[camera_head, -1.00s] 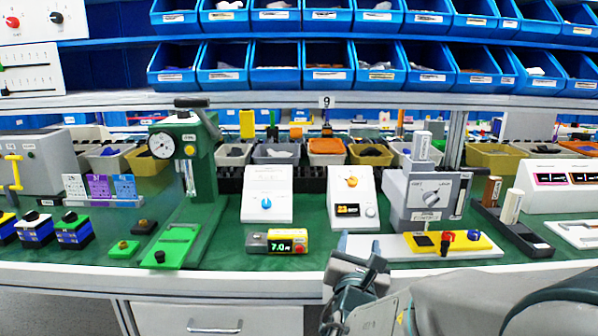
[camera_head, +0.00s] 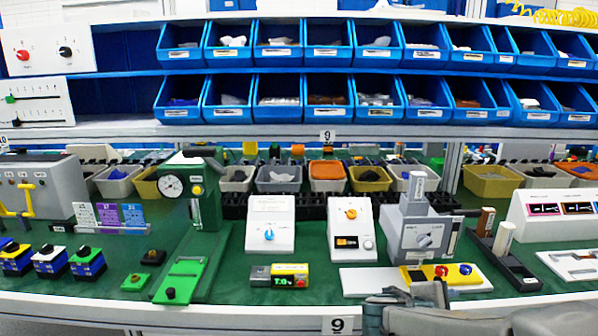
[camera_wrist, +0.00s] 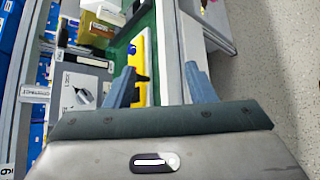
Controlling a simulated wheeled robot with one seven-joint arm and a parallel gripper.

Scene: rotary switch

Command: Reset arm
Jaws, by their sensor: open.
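My gripper (camera_wrist: 160,85) shows in the wrist view with its two blue-grey fingers spread wide and nothing between them. It appears above the table's front edge, with the yellow panel (camera_wrist: 146,65) and its blue button partly behind the left finger. In the head view my arm lies low at the bottom right and its fingers cannot be made out clearly. The grey box with a rotary knob (camera_head: 424,240) stands behind the yellow panel (camera_head: 442,275). A white box with a blue knob (camera_head: 269,235) and a white box with an orange knob (camera_head: 351,213) stand at the middle.
A green press (camera_head: 205,200) stands left of the white boxes. A small digital display unit (camera_head: 282,281) lies in front of them. Blue bins (camera_head: 327,92) fill the shelves behind. Open floor (camera_wrist: 275,70) shows at the right of the wrist view.

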